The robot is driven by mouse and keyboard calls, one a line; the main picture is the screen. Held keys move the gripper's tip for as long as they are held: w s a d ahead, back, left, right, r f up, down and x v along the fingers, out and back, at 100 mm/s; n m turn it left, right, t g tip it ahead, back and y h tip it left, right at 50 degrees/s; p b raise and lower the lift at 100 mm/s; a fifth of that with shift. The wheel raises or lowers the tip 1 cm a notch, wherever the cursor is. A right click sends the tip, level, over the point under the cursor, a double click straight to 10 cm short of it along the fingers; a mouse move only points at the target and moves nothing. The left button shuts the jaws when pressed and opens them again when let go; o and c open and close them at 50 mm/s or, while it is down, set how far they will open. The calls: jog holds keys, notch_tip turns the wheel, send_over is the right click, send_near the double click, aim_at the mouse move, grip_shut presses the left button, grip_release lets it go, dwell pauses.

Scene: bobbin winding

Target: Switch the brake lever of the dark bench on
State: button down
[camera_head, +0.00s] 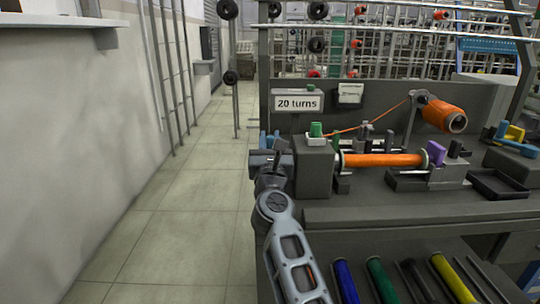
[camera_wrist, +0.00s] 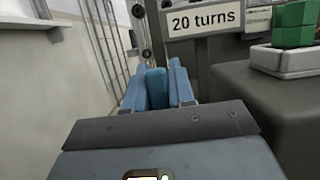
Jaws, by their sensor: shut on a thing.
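The dark bench (camera_head: 400,216) fills the right of the head view. My gripper (camera_head: 268,148) is at its left end, beside the dark box (camera_head: 313,165) that carries a green knob (camera_head: 316,129) on a white base. In the wrist view my gripper (camera_wrist: 158,88) has its two light blue fingers closed around a darker blue upright piece (camera_wrist: 156,90). I cannot tell whether this piece is the handle of the brake lever; its lower part is hidden behind the gripper body. The green knob (camera_wrist: 293,24) stands to the right, apart from the fingers.
An orange bobbin (camera_head: 382,160) lies between the holders on the bench, with thread running to an orange spool (camera_head: 443,115). A "20 turns" sign (camera_head: 297,103) stands behind. Several coloured rods lie on the lower shelf (camera_head: 450,245). The tiled floor (camera_head: 180,210) at left is clear.

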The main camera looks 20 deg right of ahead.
jog(key=shift+s+a+t+b, duration=0.15)
jog(key=shift+t+b, duration=0.25)
jog(key=shift+b, duration=0.45)
jog(key=c, duration=1)
grip_release()
jog(key=shift+c, duration=0.2)
jog(key=shift+s, duration=0.1)
jog(key=shift+p+v, duration=0.35)
jog(key=shift+v, duration=3.5)
jog(key=shift+c, duration=0.4)
